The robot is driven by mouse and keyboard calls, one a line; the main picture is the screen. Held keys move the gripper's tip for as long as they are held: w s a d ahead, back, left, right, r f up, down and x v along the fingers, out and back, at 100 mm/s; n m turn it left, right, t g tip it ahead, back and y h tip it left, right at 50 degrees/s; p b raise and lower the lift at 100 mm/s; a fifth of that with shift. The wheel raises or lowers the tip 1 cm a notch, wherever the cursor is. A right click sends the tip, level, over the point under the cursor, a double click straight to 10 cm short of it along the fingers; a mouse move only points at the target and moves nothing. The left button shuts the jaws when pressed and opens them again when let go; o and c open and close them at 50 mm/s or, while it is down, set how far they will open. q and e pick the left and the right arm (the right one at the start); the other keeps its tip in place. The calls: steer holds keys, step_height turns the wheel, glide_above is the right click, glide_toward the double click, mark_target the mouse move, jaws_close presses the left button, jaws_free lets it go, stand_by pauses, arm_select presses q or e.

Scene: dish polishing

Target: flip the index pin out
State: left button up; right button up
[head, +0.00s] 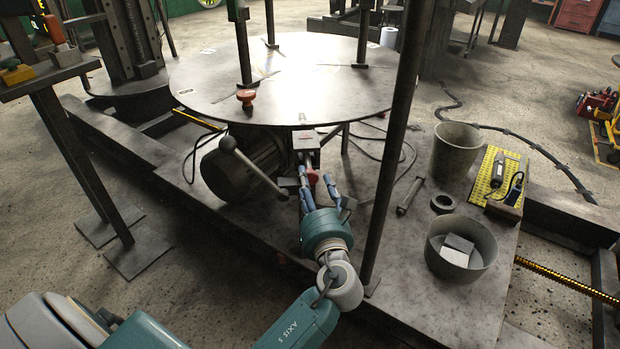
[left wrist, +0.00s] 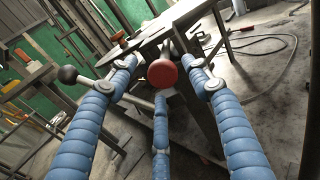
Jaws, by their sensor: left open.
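My left gripper (head: 318,182) has blue ribbed fingers and reaches up from below. In the left wrist view its fingers (left wrist: 163,78) are spread around the knob, with gaps at both sides. I cannot tell how deep the knob lies between them. My right gripper is not in view.
A lever with a dark ball (head: 228,144) and a motor (head: 240,165) are left of my gripper. A dark upright post (head: 388,150) stands close on its right. Farther right are a bucket (head: 455,150), a bowl (head: 460,250) and a yellow mat (head: 483,190). An orange knob (head: 246,96) is on the tabletop.

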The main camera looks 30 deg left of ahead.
arm_select(q)
steer(key=v, duration=0.9)
